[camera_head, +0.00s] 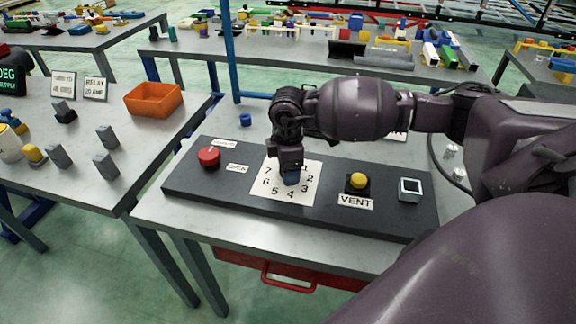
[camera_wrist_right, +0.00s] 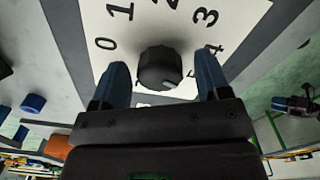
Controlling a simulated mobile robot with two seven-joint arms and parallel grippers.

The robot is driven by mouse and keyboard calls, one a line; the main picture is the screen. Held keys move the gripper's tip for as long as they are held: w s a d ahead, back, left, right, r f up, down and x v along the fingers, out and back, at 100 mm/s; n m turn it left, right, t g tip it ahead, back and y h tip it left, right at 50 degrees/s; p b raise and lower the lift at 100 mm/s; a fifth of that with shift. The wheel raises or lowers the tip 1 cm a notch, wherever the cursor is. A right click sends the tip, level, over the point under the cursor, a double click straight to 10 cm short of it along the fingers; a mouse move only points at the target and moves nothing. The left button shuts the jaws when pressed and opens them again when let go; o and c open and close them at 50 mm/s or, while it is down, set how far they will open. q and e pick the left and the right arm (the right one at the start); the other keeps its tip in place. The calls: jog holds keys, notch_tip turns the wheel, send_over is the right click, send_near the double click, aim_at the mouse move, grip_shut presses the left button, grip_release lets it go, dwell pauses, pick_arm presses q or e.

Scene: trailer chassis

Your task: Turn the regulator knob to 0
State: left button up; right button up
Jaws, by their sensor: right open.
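The black regulator knob (camera_wrist_right: 160,68) stands on a white dial plate (camera_head: 262,192) with printed numbers. In the right wrist view, 0 to 4 show on the plate (camera_wrist_right: 185,25); a small pale mark is on the knob's lower right edge, and I cannot tell which number it points to. My right gripper (camera_head: 291,179) is over the dial and hides the knob in the head view. In the right wrist view the right gripper (camera_wrist_right: 161,80) is open, with one blue fingertip on each side of the knob and visible gaps. My left gripper is not in view.
The dark panel (camera_head: 228,208) also bears a red button (camera_head: 208,156), a yellow button (camera_head: 358,181) above a VENT label (camera_head: 356,203) and a small square switch (camera_head: 409,187). An orange bin (camera_head: 153,99) and grey blocks stand on the left table.

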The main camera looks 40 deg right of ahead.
jog(key=c, duration=0.7)
jog(key=shift+c, duration=1.1)
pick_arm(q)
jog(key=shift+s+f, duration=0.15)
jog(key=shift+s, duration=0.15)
pick_arm(e)
jog(key=shift+n, duration=0.3)
